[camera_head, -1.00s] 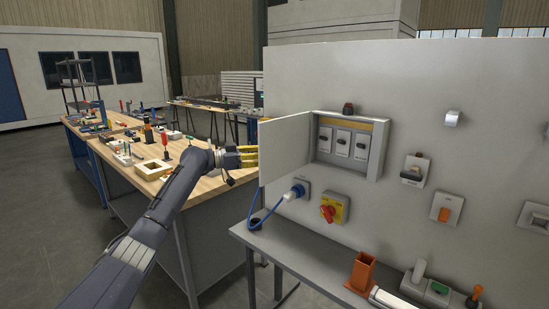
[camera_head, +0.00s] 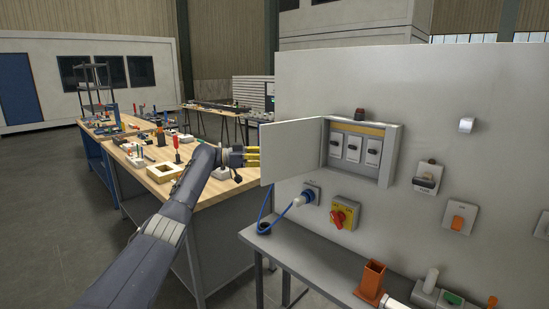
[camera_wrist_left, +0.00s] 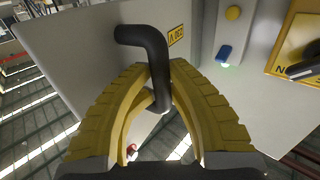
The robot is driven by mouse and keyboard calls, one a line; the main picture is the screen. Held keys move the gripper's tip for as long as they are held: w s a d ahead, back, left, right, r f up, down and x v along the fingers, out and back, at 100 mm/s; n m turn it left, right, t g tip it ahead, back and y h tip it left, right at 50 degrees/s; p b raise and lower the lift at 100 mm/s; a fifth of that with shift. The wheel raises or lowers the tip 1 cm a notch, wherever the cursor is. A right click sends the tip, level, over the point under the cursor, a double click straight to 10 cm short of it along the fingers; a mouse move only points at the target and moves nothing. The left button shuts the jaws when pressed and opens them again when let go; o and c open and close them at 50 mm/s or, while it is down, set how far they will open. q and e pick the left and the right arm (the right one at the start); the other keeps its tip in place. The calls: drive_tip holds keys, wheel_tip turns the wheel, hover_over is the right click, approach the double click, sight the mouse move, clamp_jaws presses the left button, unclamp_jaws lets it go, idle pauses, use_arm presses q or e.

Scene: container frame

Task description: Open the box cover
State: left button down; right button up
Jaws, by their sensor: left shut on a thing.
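The box cover (camera_head: 293,152) is a pale grey door hinged at the left side of the wall-mounted electrical box (camera_head: 390,157). It stands swung out to the left, and several breakers (camera_head: 352,149) show inside the box. In the left wrist view, a black bent handle (camera_wrist_left: 144,36) sticks out from the cover (camera_wrist_left: 85,50). My left gripper (camera_head: 254,157), with yellow fingers, is at the cover's free edge in the head view. In the left wrist view the gripper (camera_wrist_left: 160,82) is shut around the handle. My right gripper is not in view.
Below the box are a blue plug with its cable (camera_head: 306,197) and a red-yellow rotary switch (camera_head: 344,213). A narrow grey shelf (camera_head: 290,250) runs beneath the panel. A wooden workbench (camera_head: 207,188) with tools stands left, close to my left arm.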

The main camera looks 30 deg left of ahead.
use_arm(q)
drive_tip(key=shift+a, duration=0.15)
drive_tip(key=c, duration=1.4)
unclamp_jaws()
drive_tip(key=shift+s+a, duration=0.1)
drive_tip(key=shift+s, duration=0.05)
drive_tip(key=shift+c, duration=0.2)
drive_tip(key=shift+o, duration=0.6)
drive_tip(key=v, duration=1.1)
drive_tip(key=shift+s+a, duration=0.2)
drive_tip(key=shift+a, duration=0.1)
